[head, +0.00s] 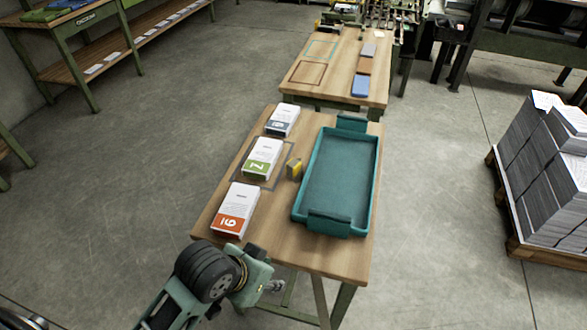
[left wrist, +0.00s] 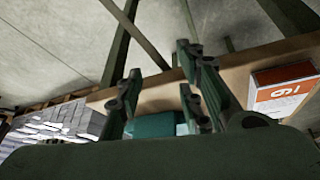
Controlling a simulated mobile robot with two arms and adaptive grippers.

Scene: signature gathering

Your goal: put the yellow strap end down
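A small yellow and dark block-like thing (head: 295,168) stands on the near wooden table (head: 262,240), between the middle paper stack and the teal tray. I cannot tell if it is the strap end; no loose yellow strap shows. My left gripper (head: 268,282) is below the table's near edge in the head view, apart from the yellow thing. In the left wrist view its fingers (left wrist: 160,88) are spread with nothing seen between them; the table and part of the tray show behind. My right gripper is in neither view.
Paper stacks with an orange (head: 235,210), a green (head: 262,157) and a blue (head: 282,120) label line the table's left side. The teal tray (head: 372,185) fills its right side. A second table (head: 340,55) stands behind. A paper pallet (head: 510,205) is at right.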

